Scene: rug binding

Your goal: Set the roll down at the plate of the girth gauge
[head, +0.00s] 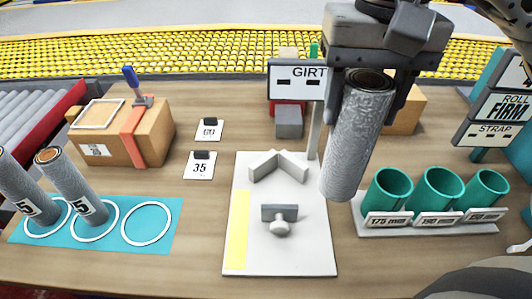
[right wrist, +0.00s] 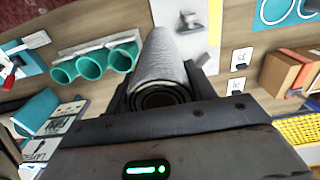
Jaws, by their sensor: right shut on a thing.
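My right gripper (head: 374,85) is shut on a grey carpet roll (head: 352,140) and holds it nearly upright, slightly tilted, above the table. The roll also shows between the fingers in the right wrist view (right wrist: 160,65). The roll's lower end hangs near the right edge of the girth gauge's white plate (head: 285,225). The plate bears a grey V-shaped block (head: 279,166), a small sliding jaw with a knob (head: 280,218) and a yellow strip. The girth gauge's sign (head: 296,80) stands behind it, partly hidden by my gripper. My left gripper is not in view.
Three teal cups (head: 438,190) with size labels stand right of the plate. Two more rolls (head: 70,185) stand on a teal mat (head: 160,248) with white rings at left. A strapped cardboard box (head: 150,130) and number cards (head: 199,166) lie behind. A sign post stands at right.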

